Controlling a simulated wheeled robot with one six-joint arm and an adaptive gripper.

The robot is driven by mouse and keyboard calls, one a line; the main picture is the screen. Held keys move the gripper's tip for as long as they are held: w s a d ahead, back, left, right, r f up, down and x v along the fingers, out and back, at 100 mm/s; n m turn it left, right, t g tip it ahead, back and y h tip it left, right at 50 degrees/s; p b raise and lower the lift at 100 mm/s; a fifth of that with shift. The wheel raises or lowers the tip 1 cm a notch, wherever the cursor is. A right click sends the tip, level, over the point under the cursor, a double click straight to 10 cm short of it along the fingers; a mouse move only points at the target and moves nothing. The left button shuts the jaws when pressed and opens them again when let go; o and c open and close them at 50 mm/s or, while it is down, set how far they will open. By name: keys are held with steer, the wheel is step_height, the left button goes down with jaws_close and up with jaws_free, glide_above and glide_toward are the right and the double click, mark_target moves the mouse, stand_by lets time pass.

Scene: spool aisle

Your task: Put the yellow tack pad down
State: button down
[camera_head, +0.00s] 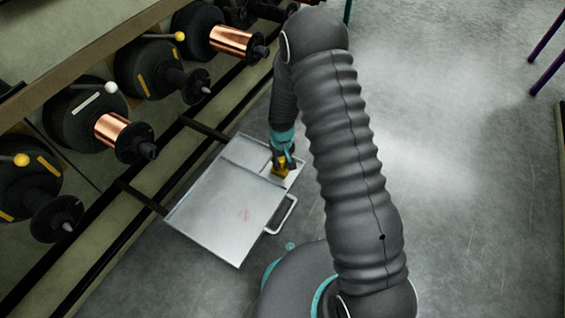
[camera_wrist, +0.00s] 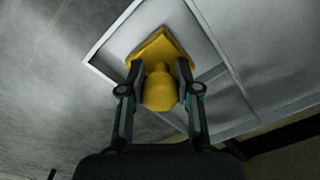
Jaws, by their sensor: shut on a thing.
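The yellow tack pad (camera_wrist: 160,47) has a flat square-edged base and a rounded knob (camera_wrist: 159,92). My gripper (camera_wrist: 160,84) is shut on the knob, one finger on each side. In the head view my gripper (camera_head: 281,163) points down over the far right part of a grey metal tray (camera_head: 225,207), and a bit of the yellow pad (camera_head: 281,171) shows beneath it. The tray also shows behind the pad in the wrist view (camera_wrist: 245,70). I cannot tell whether the pad's base touches the tray floor.
The tray has low walls, a divider and a handle (camera_head: 283,214) on its right side. A rack on the left holds several dark spools, some with copper wire (camera_head: 123,131), and knobbed levers (camera_head: 111,87). Open floor (camera_head: 450,150) lies to the right.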

steer(key=shift+f, duration=0.15)
steer(key=c, duration=0.8)
jaws_free()
